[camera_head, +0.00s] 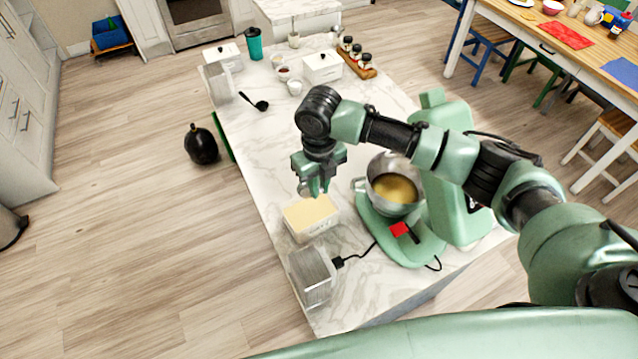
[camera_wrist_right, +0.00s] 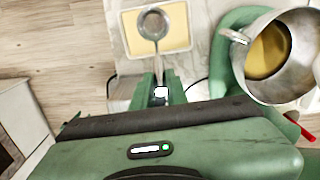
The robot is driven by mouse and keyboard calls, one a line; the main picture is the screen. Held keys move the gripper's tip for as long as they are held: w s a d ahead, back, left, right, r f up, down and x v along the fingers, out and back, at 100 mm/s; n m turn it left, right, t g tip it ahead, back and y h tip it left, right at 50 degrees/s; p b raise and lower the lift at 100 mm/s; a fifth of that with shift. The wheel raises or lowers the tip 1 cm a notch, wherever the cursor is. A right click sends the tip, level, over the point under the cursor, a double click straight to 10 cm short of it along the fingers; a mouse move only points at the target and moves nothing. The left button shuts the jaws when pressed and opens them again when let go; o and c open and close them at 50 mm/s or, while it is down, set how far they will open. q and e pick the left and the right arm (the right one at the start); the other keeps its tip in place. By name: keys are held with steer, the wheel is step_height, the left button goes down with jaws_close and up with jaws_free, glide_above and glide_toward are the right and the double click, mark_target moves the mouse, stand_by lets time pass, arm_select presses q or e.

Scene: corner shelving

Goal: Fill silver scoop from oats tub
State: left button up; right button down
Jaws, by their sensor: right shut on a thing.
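My right gripper (camera_head: 316,188) is shut on the handle of the silver scoop and points down above the oats tub. The oats tub (camera_head: 297,231) is a white open box filled with a pale yellow-beige surface, standing on the marble counter. In the right wrist view the scoop's round silver bowl (camera_wrist_right: 153,23) lies in front of the tub (camera_wrist_right: 186,33), over its pale contents. The gripper's fingers (camera_wrist_right: 160,90) sit at the handle end. I cannot tell whether the bowl touches the oats or holds any. My left gripper is not in view.
A green stand mixer (camera_head: 440,175) with a steel bowl (camera_head: 372,187) of yellow-brown contents stands close right of the tub. A clear container (camera_head: 313,277) is at the near counter edge. A black ladle (camera_head: 257,104), jars and white boxes (camera_head: 322,67) are farther back.

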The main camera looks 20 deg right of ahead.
steer(key=shift+f+b, duration=3.25)
steer(key=shift+f, duration=2.55)
steer(key=shift+r, duration=0.1)
steer(key=shift+r+p, duration=3.25)
steer(key=shift+r, duration=1)
